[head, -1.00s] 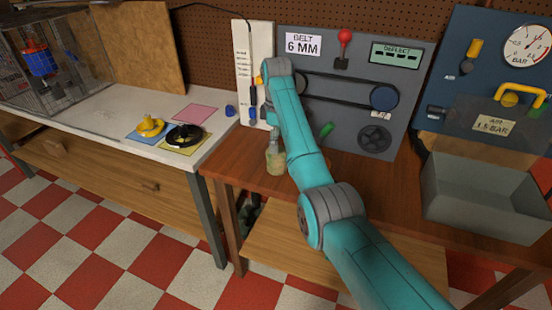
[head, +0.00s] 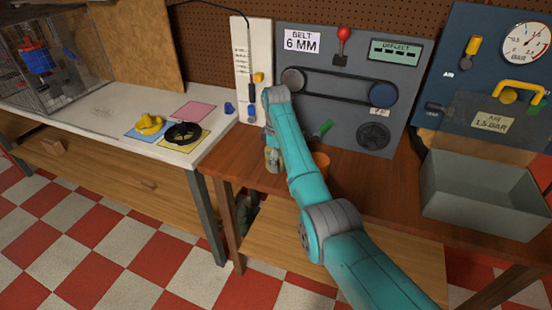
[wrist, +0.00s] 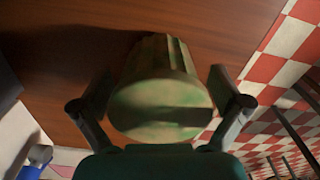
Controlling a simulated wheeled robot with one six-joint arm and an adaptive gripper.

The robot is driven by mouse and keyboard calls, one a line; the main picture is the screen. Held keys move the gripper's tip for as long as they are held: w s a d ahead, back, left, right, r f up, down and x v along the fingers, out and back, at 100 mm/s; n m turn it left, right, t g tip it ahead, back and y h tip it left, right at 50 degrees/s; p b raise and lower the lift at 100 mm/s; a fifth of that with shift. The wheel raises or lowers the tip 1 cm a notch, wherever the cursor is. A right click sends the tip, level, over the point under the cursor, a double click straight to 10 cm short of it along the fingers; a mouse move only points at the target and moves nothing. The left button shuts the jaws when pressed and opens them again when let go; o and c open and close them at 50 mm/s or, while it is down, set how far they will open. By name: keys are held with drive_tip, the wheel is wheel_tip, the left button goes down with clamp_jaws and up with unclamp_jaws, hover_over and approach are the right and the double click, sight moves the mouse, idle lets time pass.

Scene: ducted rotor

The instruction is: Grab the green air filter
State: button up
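The green air filter (wrist: 160,105) is a mottled green and tan ribbed cylinder in the middle of the wrist view, its round end facing the camera. In the head view the filter (head: 272,159) is on the brown wooden bench, partly hidden by my arm. My gripper (wrist: 160,86) has its two fingers on either side of the filter, spread wide, with a gap visible beside each fingertip. In the head view the fingers are mostly hidden behind my arm.
An orange cup (head: 320,164) stands just right of my arm. Behind are the belt panel (head: 345,125) and a white board (head: 241,60). A grey bin (head: 480,205) is at the right. The white table (head: 90,125) at the left holds a black rotor (head: 183,135) and yellow part (head: 148,125).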

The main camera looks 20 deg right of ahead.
drive_tip(key=c, duration=1)
drive_tip(key=shift+r, duration=0.1)
drive_tip(key=shift+c, duration=0.2)
